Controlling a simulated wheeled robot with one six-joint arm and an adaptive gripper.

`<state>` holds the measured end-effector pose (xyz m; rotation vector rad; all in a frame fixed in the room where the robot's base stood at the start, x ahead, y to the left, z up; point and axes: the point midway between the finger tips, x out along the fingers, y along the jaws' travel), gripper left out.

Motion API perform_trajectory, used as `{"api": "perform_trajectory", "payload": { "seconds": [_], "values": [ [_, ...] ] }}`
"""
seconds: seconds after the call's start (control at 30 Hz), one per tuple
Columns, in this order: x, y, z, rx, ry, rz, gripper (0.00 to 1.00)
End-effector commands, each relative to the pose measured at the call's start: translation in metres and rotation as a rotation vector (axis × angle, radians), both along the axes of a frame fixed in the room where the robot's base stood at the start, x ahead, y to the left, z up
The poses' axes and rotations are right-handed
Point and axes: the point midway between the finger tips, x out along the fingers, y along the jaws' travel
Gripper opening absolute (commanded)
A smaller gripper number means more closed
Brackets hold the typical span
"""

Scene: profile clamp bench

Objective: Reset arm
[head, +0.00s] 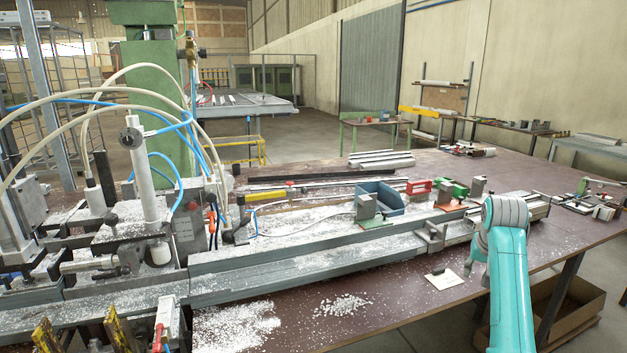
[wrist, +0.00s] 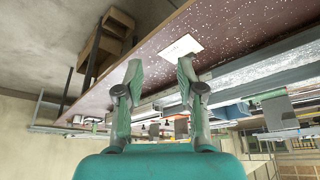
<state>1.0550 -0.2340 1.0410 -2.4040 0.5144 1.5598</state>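My gripper (wrist: 160,72) shows in the wrist view with its two fingers spread apart and nothing between them. A white card (wrist: 182,47) on the brown bench (wrist: 232,22) lies beyond the fingertips, apart from them. In the head view my teal arm stands at the right, in front of the bench's near edge. The card (head: 443,280) lies flat on the bench left of my arm. The wrist view is tilted and appears upside down.
A long metal profile rail (head: 300,255) with clamp blocks (head: 430,235) runs along the bench. A blue bin (head: 381,198) stands behind it. Machinery with hoses (head: 150,190) fills the left. White chips (head: 343,305) litter the bench front. A cardboard box (head: 572,308) sits below, right.

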Motion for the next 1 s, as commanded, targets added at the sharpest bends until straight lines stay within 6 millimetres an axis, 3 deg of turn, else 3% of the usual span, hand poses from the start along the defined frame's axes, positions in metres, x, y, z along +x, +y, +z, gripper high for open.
{"api": "perform_trajectory", "payload": {
  "seconds": [0.27,0.47,0.7,1.0],
  "values": [
    [-0.006,0.013,-0.052,-0.011,-0.03,0.023,0.38],
    [-0.019,0.029,-0.111,-0.026,-0.07,0.049,0.38],
    [-0.054,0.059,-0.196,-0.051,-0.146,0.095,0.38],
    [-0.119,0.098,-0.28,-0.079,-0.244,0.148,0.38]
  ]
}}
